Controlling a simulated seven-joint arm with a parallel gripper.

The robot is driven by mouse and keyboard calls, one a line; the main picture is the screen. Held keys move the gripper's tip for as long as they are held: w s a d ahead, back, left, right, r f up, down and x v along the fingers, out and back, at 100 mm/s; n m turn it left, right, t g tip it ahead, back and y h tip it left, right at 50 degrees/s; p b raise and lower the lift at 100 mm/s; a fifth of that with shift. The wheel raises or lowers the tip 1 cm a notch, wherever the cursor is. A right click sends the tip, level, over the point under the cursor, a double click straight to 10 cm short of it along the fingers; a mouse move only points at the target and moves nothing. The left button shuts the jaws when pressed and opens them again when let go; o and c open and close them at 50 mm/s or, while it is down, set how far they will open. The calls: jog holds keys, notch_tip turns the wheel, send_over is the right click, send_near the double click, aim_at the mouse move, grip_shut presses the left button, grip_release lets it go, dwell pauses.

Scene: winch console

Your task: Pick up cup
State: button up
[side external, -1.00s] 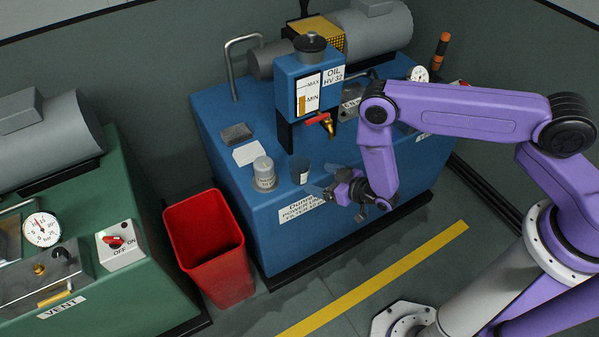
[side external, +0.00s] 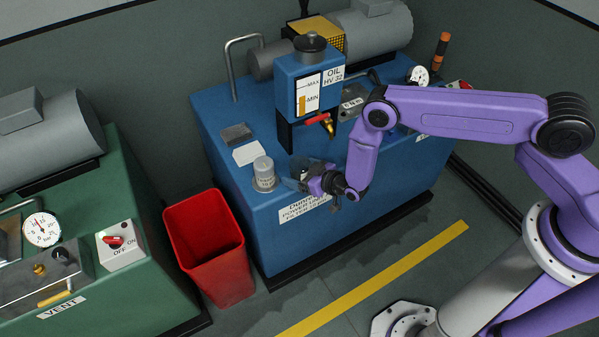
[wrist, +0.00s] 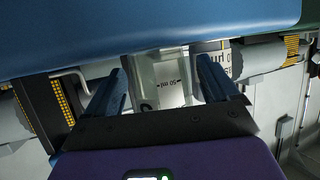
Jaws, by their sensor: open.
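The cup (wrist: 171,73) is clear and small, with a "50 ml" mark on its side. In the wrist view it sits between the two blue fingers of my gripper (wrist: 165,82), with some space to each finger. In the side view my gripper (side external: 300,180) is open at the front edge of the blue console's top, with its fingers around the cup (side external: 303,170), which is mostly hidden there.
A red bin (side external: 207,240) stands on the floor at left.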

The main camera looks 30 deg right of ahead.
jog(key=shift+w, duration=0.15)
jog(key=c, duration=1.1)
jog(key=shift+o, duration=0.2)
